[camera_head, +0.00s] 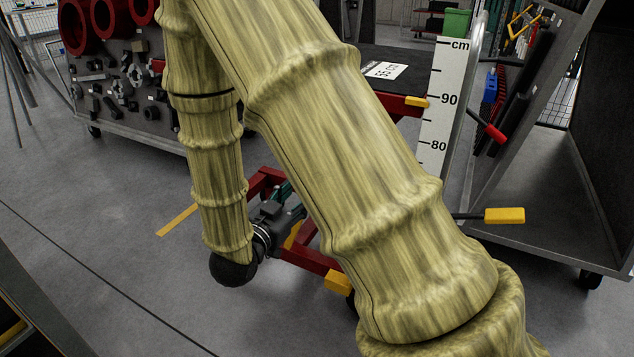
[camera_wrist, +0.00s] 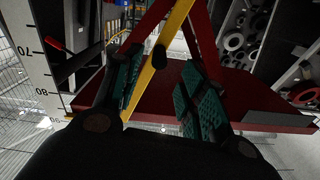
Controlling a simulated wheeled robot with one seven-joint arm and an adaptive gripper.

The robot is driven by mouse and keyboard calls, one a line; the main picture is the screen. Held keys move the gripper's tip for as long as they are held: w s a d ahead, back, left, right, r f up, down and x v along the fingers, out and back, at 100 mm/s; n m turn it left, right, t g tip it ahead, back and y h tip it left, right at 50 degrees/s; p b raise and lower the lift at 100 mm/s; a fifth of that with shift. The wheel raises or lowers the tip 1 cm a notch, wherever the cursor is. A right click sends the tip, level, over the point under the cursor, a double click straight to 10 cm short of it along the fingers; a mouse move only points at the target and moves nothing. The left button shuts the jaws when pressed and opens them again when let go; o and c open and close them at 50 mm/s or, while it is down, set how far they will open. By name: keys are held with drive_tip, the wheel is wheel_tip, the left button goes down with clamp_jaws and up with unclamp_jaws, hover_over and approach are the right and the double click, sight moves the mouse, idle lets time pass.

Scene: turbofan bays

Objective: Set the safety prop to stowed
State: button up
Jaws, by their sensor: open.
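The safety prop appears to be the yellow bar (camera_wrist: 176,32) with a black knob (camera_wrist: 159,56), seen in the wrist view slanting across the red lift frame. My gripper (camera_wrist: 161,62) is open. Its two teal-padded fingers stand on either side of the knob and bar in that picture; I cannot tell how far beyond the fingertips the knob is. In the head view my gripper (camera_head: 290,203) is low beside the red frame of the lift table (camera_head: 316,259), mostly hidden by my arm. A small piece of yellow (camera_head: 293,236) shows near it.
A height scale (camera_head: 436,110) stands at the lift table's right. A yellow-ended lever (camera_head: 504,215) sticks out below it. A grey cart (camera_head: 560,235) stands at the right and a parts rack (camera_head: 125,95) at the back left. The floor at left is clear.

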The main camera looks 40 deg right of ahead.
drive_tip(key=b+x, duration=0.2)
drive_tip(key=x, duration=0.8)
drive_tip(key=shift+w+d+b, duration=0.15)
drive_tip(key=shift+d+b, duration=0.15)
drive_tip(key=shift+b, duration=0.1)
drive_tip(key=shift+r, duration=0.1)
clamp_jaws()
